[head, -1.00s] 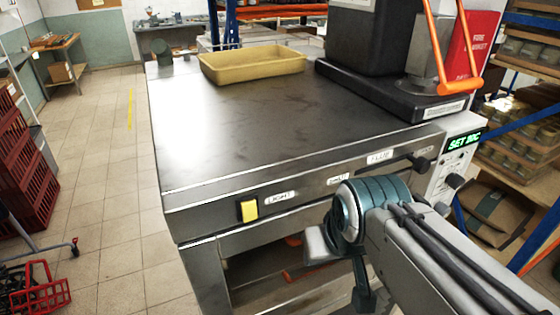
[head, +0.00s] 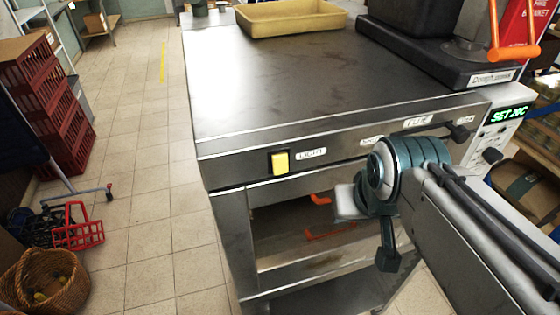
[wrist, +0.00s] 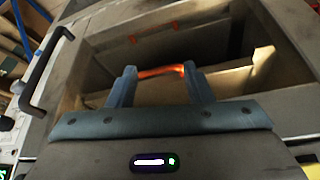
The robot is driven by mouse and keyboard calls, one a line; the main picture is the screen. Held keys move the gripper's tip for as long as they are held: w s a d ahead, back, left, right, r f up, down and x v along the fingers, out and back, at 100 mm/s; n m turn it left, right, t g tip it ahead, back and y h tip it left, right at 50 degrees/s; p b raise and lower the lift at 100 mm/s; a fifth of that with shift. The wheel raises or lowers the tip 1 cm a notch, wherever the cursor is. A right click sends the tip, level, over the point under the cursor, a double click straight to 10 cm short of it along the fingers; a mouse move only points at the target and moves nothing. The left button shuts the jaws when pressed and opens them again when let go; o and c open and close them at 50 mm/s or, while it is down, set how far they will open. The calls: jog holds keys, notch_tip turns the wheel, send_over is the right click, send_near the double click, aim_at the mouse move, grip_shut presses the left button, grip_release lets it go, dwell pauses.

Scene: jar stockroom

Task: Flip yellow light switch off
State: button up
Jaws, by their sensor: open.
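The yellow light switch (head: 280,162) sits in a dark plate on the front face of the steel counter, just left of a white "LIGHT" label (head: 311,154).
The steel counter (head: 290,85) carries a yellow tray (head: 292,18) and a black press machine. A "FLUE" label (head: 417,121) and a dark lever are right of the switch. Orange handles (head: 320,199) show in the shelf space.

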jog(key=shift+f, duration=0.25)
jog(key=c, duration=0.5)
jog(key=shift+g, duration=0.4)
jog(key=f+b, duration=0.7)
jog(key=f, duration=0.1)
jog(key=shift+w+f, duration=0.25)
jog(key=shift+w, duration=0.05)
grip_shut()
jog(key=shift+r, duration=0.15)
jog(key=shift+d, duration=0.2)
